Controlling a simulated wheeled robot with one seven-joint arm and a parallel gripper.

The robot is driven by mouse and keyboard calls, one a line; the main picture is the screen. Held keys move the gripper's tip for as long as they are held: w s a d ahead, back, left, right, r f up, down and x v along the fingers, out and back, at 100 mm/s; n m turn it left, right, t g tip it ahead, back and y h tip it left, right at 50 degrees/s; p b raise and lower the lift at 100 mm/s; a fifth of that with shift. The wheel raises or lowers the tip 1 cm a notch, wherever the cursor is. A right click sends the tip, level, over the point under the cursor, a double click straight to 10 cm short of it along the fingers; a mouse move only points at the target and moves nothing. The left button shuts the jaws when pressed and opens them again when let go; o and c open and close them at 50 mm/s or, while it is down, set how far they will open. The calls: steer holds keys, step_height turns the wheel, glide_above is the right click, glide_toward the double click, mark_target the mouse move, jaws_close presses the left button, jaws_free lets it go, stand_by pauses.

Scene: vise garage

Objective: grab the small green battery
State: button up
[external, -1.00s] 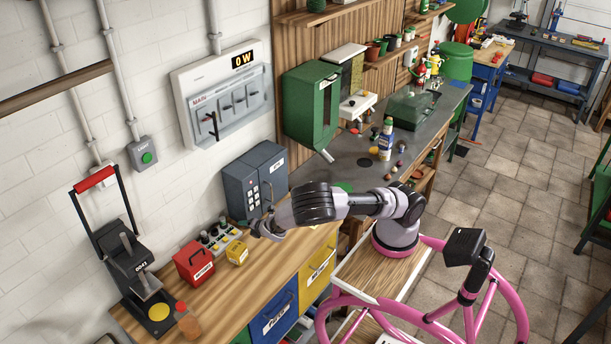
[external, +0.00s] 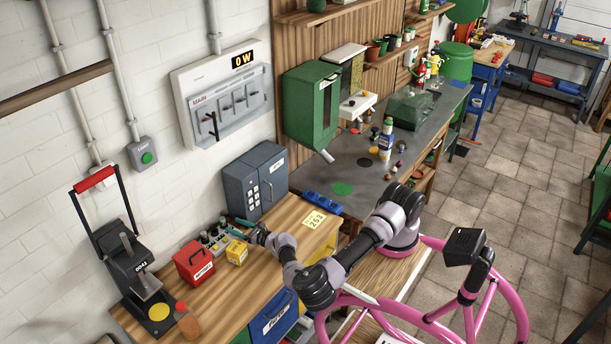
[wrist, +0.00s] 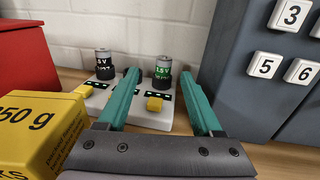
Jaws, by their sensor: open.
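A similar battery with a dark label (wrist: 104,63) stands in the left slot. My gripper (wrist: 157,74) is open and empty. In the external view my gripper (external: 236,226) is at the right end of the holder (external: 216,238); the batteries are small there.
A yellow "250 g" box (wrist: 38,137) stands close at the left, with a red box (wrist: 22,52) behind it. A grey keypad safe (wrist: 257,70) stands close at the right. The white wall is behind. The wooden bench (external: 290,232) is freer toward the right.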

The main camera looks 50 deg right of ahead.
mark_target(222, 217)
steer(key=w, duration=0.2)
steer(key=shift+w+a, duration=0.2)
steer(key=shift+w, duration=0.15)
steer(key=w, duration=0.5)
steer(key=shift+w+a+r, duration=0.1)
steer(key=shift+a+r, duration=0.05)
steer(key=shift+r, duration=0.05)
jaws_close()
